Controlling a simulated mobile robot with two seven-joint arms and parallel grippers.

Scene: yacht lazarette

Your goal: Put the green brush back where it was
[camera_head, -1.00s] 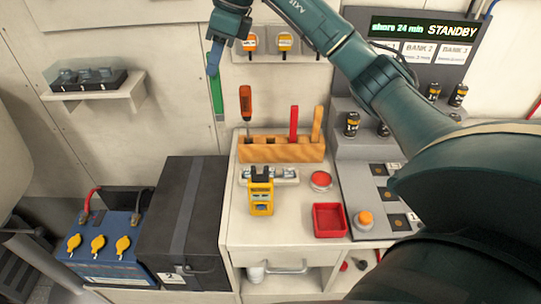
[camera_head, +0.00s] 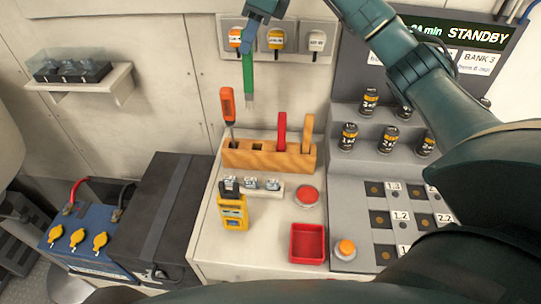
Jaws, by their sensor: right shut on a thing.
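My right gripper (camera_head: 248,46) is at the top of the view, shut on the green brush (camera_head: 248,75). The brush hangs nearly upright with its pale tip down, clear above the wooden block (camera_head: 270,157) on the counter. In the block, an orange screwdriver (camera_head: 228,106) stands in the left slot, and a red-handled tool (camera_head: 281,132) and a tan-handled tool (camera_head: 307,134) stand towards the right. Dark empty slots show between the screwdriver and the red handle. The brush tip appears just right of the screwdriver's handle. My left gripper is not in view.
A yellow meter (camera_head: 233,213), a small strip of clear parts (camera_head: 272,184), a red button (camera_head: 307,196) and a red tray (camera_head: 307,244) are in front of the block. Stepped racks with black cylinders (camera_head: 370,101) stand at right. Switches (camera_head: 276,39) are on the wall behind.

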